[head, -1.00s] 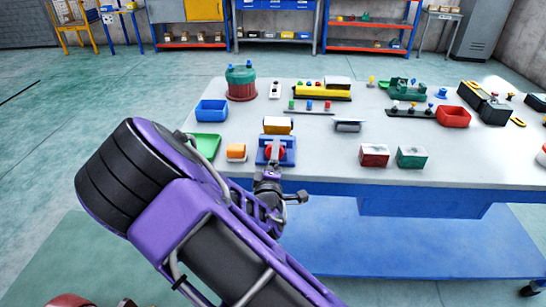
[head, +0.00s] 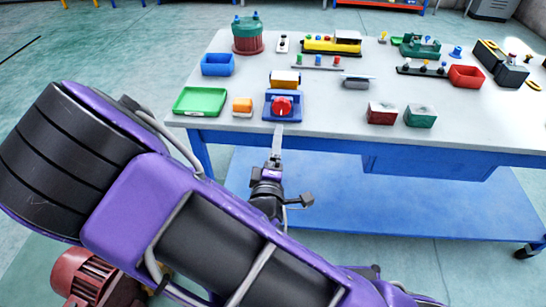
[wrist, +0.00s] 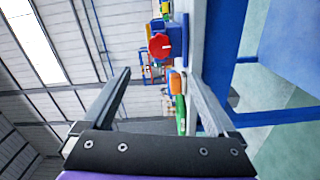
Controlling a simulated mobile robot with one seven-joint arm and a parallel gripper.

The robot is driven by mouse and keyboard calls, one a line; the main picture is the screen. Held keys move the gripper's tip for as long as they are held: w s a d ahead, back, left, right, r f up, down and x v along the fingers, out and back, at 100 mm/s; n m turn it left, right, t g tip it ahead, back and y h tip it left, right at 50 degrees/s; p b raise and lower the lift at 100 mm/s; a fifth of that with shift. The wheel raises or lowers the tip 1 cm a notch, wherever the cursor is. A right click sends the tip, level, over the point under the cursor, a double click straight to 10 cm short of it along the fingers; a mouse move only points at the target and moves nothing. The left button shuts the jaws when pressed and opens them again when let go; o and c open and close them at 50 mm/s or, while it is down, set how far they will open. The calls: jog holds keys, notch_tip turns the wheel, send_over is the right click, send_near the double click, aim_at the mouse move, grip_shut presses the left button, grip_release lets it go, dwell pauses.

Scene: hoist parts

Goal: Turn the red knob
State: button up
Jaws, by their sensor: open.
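The red knob (head: 282,105) sits on a blue base near the front edge of the white-topped table (head: 340,110). In the wrist view the red knob (wrist: 160,46) shows ahead, beyond the fingertips and between their lines. My gripper (head: 277,135) is just in front of the table edge, short of the knob and apart from it. In the wrist view my gripper (wrist: 158,75) has its two fingers wide apart, with nothing between them.
A yellow-orange block (head: 285,79) stands right behind the knob. An orange block (head: 242,106) and a green tray (head: 200,101) lie to its left. A red box (head: 381,113) and a green box (head: 420,116) stand to its right.

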jog(key=shift+s+p, duration=1.7)
jog(key=shift+s, duration=0.25)
